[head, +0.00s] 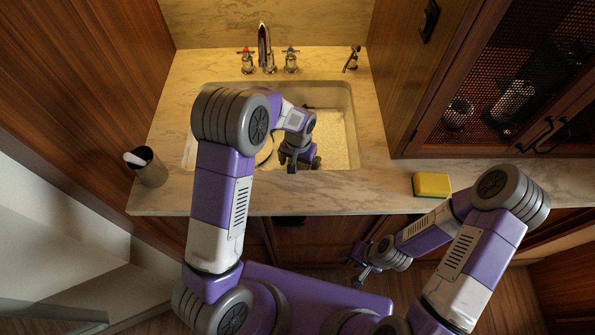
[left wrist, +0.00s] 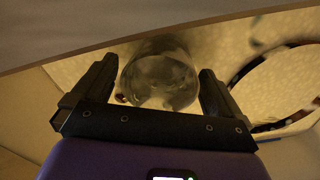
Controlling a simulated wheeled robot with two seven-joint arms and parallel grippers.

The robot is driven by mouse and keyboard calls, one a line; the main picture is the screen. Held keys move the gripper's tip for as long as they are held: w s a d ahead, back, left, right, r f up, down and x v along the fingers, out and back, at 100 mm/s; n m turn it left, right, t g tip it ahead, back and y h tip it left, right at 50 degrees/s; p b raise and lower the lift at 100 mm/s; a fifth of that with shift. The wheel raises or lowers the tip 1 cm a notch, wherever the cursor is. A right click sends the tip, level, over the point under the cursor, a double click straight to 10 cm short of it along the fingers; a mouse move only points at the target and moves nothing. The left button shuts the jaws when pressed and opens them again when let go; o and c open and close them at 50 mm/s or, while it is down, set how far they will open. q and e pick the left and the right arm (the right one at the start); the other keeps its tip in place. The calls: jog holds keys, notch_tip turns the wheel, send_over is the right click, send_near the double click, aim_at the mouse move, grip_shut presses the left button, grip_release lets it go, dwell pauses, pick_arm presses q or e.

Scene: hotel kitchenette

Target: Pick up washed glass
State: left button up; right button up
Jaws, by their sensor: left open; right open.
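A clear glass (left wrist: 158,78) shows in the left wrist view inside the sink, between the two fingers of my left gripper (left wrist: 155,85). The fingers are apart on either side of it, and I cannot tell whether they touch it. In the head view my left gripper (head: 300,162) reaches down into the sink (head: 338,125) near its front edge, and the glass is hidden there. My right gripper (head: 358,265) is open and empty, low in front of the cabinet.
A round dark-rimmed thing (left wrist: 240,78) lies beside the glass, partly seen. A faucet (head: 265,48) stands behind the sink. A yellow sponge (head: 431,185) lies on the counter at right, and a grey cup (head: 148,167) stands at left. The sink's front edge is close to my left gripper.

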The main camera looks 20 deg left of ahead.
pick_arm(q)
jog(key=c, duration=1.1)
jog(key=shift+c, duration=0.2)
